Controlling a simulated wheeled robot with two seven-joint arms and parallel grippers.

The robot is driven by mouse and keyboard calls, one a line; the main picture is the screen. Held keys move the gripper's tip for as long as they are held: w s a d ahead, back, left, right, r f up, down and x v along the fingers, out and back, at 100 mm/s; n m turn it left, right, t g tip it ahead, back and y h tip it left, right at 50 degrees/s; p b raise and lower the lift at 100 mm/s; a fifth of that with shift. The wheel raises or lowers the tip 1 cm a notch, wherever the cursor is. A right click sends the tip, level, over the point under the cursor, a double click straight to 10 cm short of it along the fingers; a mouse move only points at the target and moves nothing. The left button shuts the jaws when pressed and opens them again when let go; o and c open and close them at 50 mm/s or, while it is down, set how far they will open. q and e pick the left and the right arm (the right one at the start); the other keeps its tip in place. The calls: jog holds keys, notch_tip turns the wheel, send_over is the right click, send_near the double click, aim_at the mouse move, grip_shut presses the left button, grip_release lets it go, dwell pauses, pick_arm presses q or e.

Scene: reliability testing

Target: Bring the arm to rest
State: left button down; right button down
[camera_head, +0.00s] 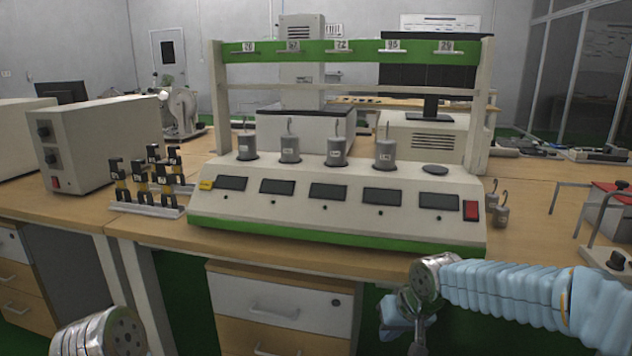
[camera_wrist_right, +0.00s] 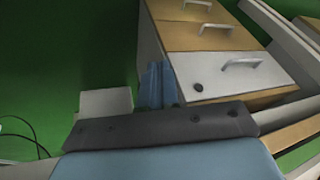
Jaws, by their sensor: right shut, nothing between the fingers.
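My right arm (camera_head: 505,290), in a pale blue sleeve, comes in from the right in the head view. In the right wrist view, a drawer cabinet (camera_wrist_right: 232,75) and green floor lie beyond a dark bar and a blue surface at the bottom. A metal joint of mine shows at the lower left of the head view. My left gripper is not in view.
A test rack (camera_head: 340,205) with several grey weights (camera_head: 337,150) stands on the wooden table (camera_head: 155,232). Black and yellow parts (camera_head: 150,180) sit left of it, beside a beige box (camera_head: 100,142). A red-topped box (camera_head: 605,210) is at the right.

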jog(key=s+a+f+g+y, duration=0.1)
jog(key=s+a+f, duration=0.1)
jog(key=f, duration=0.6)
jog(key=s+a+f+g, duration=0.1)
jog(key=s+f, duration=0.1)
jog(key=f, duration=0.6)
jog(key=s+f+m+g, duration=0.1)
jog(key=s+f+m, duration=0.1)
jog(key=s+f, duration=1.6)
jog(key=shift+a+m+y, duration=0.3)
jog(key=shift+a+m, duration=0.1)
jog(key=shift+f, duration=0.1)
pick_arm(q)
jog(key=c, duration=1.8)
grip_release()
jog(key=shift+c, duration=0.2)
